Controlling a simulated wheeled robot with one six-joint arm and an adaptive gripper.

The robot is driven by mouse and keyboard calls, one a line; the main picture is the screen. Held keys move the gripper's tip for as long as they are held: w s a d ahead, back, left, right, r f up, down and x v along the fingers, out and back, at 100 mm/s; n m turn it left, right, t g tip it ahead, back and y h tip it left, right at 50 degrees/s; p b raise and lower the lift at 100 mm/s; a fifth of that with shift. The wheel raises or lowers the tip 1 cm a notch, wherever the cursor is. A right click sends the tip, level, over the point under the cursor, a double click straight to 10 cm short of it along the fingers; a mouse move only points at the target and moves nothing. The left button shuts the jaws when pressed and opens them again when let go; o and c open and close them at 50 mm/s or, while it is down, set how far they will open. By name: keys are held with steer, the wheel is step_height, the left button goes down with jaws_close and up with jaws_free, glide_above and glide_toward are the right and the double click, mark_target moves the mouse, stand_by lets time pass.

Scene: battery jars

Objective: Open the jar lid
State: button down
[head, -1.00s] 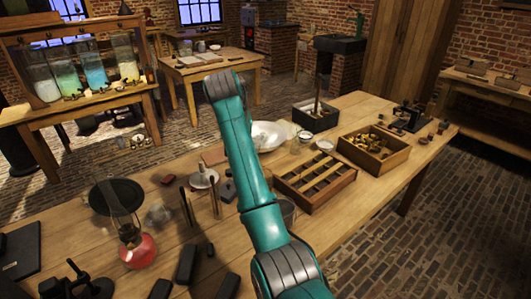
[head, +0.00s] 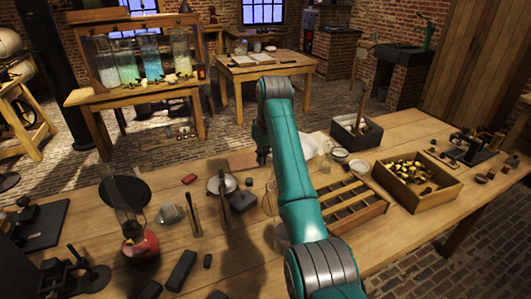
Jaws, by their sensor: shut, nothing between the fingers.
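Several glass battery jars stand in a row in a wooden rack at the back left: a whitish jar (head: 106,66), a green jar (head: 127,64), a blue jar (head: 153,62) and a pale jar (head: 181,54). They are upright, small in the picture, and I cannot make out their lids. My teal arm rises in front of the workbench, with its bend right of the jars. A lower link hangs behind the bend. My gripper cannot be made out; the arm seems to hide it. The jars are well beyond the arm.
The near workbench (head: 215,262) holds a red-based lamp (head: 140,246), a dark round plate (head: 125,190), a divided tray (head: 352,208) and a wooden box of brass parts (head: 416,184).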

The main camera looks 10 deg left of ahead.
mark_target(273, 198)
steer(key=shift+s+d+f, duration=0.3)
steer(key=shift+f, duration=0.55)
steer(key=shift+s+d+f, duration=0.35)
steer(key=shift+f, duration=0.55)
steer(key=shift+s+d+f, duration=0.3)
steer(key=shift+f, duration=0.55)
steer(key=shift+w, duration=0.1)
